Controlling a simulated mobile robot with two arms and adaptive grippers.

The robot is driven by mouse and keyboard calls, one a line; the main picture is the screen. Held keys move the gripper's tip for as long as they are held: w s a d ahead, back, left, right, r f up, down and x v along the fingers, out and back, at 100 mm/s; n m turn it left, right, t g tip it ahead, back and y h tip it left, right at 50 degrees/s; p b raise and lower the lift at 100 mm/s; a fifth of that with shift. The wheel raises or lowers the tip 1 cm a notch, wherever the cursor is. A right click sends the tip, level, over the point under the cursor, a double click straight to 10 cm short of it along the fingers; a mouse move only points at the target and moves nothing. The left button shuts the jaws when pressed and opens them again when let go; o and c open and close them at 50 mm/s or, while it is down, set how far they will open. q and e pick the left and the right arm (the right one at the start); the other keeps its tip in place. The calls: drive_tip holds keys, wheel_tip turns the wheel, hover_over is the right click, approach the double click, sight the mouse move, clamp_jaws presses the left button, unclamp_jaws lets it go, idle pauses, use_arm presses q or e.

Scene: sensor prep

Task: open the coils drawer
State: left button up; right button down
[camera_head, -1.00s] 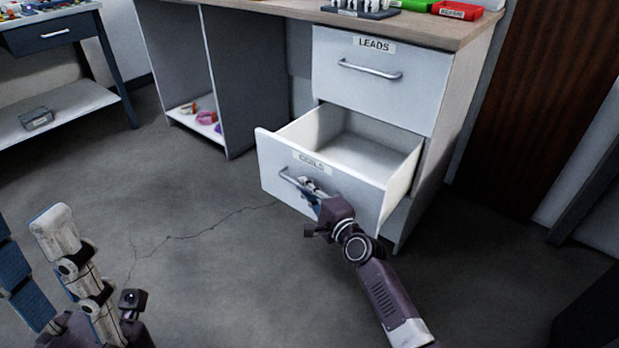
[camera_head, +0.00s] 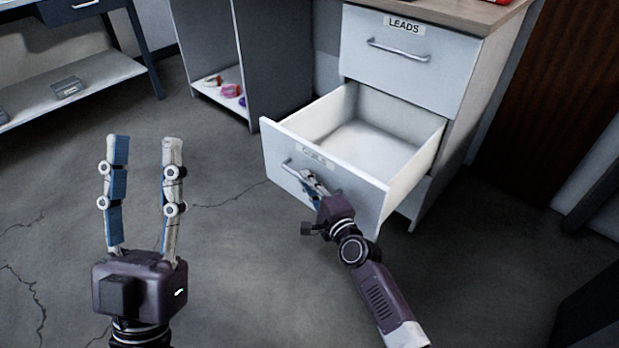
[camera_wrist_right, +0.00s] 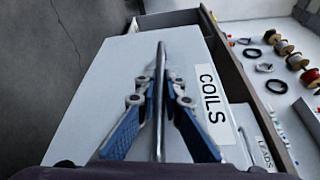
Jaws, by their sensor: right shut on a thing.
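My left gripper (camera_head: 145,145) is up over the floor at the left, fingers apart and empty.
The leads drawer (camera_head: 400,55) above is closed. An open shelf unit (camera_head: 210,60) stands left of the pedestal, with small coloured items at its bottom. A side table's lower shelf (camera_head: 85,85) holds a grey box. The floor between is clear.

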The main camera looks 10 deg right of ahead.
drive_tip(key=c, duration=2)
unclamp_jaws()
drive_tip(key=shift+c, duration=0.2)
drive_tip(key=f+v, duration=0.1)
drive_tip(key=v, duration=1.1)
drive_tip(key=shift+r, duration=0.45)
